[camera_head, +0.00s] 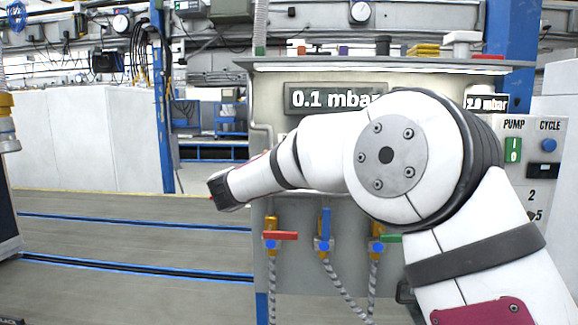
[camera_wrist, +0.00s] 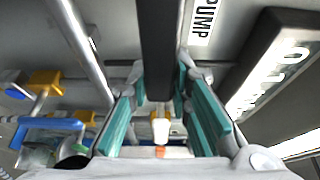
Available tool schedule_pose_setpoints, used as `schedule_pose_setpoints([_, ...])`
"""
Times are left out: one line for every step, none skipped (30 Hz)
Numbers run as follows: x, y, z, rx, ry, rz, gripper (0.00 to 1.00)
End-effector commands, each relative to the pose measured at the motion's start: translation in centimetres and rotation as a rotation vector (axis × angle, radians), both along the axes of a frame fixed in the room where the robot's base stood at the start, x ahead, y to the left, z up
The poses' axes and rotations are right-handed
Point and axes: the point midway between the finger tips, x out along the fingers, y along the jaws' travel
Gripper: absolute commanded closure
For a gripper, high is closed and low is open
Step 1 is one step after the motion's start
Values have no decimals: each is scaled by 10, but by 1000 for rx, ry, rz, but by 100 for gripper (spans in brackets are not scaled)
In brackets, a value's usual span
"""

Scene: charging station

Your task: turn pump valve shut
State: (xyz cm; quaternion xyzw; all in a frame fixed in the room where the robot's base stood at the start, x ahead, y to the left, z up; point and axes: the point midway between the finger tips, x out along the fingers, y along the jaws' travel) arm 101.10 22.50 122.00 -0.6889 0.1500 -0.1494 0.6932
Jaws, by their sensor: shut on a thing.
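In the wrist view, my gripper (camera_wrist: 160,120) has its teal-padded fingers on either side of a dark bar (camera_wrist: 157,45), which runs up from between them beside a PUMP label (camera_wrist: 205,20). The bar appears to be the handle of the pump valve, and the fingers are closed on it. A small pale knob (camera_wrist: 160,130) shows between the fingers. Which end of the handle is held and how far it is turned are unclear. In the head view my arm covers part of the panel, and I cannot make out the fingers or the pump valve.
The grey panel (camera_head: 395,280) carries a 0.1 mbar display (camera_head: 335,98). Below are valves with red (camera_head: 280,235), blue (camera_head: 326,222) and green (camera_head: 391,238) handles and hanging hoses. A PUMP/CYCLE switch panel (camera_head: 530,150) is at right. Open floor (camera_head: 120,235) lies left.

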Motion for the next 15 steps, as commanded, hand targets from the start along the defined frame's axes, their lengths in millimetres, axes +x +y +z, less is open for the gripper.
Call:
schedule_pose_setpoints([0,0,-1,7,1,0,100])
schedule_pose_setpoints([0,0,-1,9,0,0,100])
schedule_pose_setpoints([0,0,-1,10,1,0,100])
schedule_pose_setpoints([0,0,-1,11,0,0,100])
schedule_pose_setpoints([0,0,-1,12,1,0,100])
schedule_pose_setpoints([0,0,-1,12,1,0,100])
schedule_pose_setpoints([0,0,-1,12,1,0,100])
schedule_pose_setpoints([0,0,-1,12,1,0,100])
schedule_pose_setpoints([0,0,-2,12,1,0,100])
schedule_pose_setpoints([0,0,-2,12,1,0,100])
schedule_pose_setpoints([0,0,-2,12,1,0,100])
schedule_pose_setpoints([0,0,-2,12,1,0,100])
schedule_pose_setpoints([0,0,-2,12,1,0,79])
schedule_pose_setpoints([0,0,-2,12,1,0,72])
schedule_pose_setpoints([0,0,-2,11,2,0,63])
